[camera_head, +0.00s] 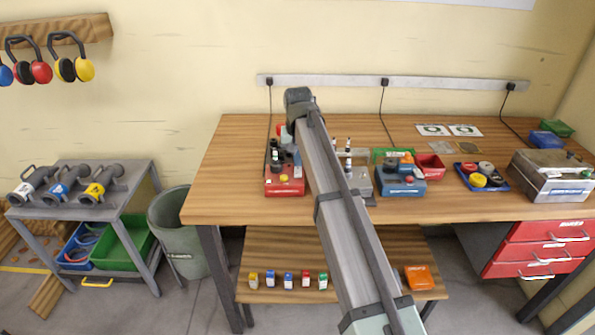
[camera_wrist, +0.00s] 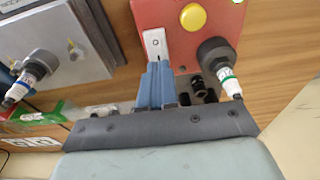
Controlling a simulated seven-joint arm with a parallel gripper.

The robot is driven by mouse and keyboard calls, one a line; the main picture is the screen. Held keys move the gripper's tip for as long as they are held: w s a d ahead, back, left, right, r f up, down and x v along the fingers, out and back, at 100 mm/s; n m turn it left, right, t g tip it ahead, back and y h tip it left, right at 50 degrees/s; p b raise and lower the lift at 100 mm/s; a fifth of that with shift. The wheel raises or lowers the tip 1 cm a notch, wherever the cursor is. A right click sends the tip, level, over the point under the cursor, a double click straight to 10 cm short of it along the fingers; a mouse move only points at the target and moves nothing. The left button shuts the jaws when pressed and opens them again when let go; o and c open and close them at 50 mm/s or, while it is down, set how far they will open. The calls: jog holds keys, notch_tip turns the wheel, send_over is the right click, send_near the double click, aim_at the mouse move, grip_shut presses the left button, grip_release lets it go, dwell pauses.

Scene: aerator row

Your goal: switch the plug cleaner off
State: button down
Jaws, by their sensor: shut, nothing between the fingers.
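A red machine (camera_head: 284,189) with a yellow button stands at the left part of the bench, and a spark plug shows on it; I take it for the plug cleaner. Which side of the rocker is pressed is too small to tell. My gripper (camera_wrist: 158,68) has its blue fingers shut and empty, with the tips at the near end of the switch. Contact cannot be told.
A grey machine (camera_head: 360,183) stands right of the red one, partly behind my arm. Further right are a blue machine (camera_head: 401,182), a red bin (camera_head: 431,166) and a blue tray (camera_head: 482,177). In the wrist view a spark plug (camera_wrist: 229,82) in a dark holder stands right of my fingers.

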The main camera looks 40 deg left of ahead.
jog(key=shift+f, duration=0.6)
dwell(0.4)
jog(key=shift+r, duration=3.55)
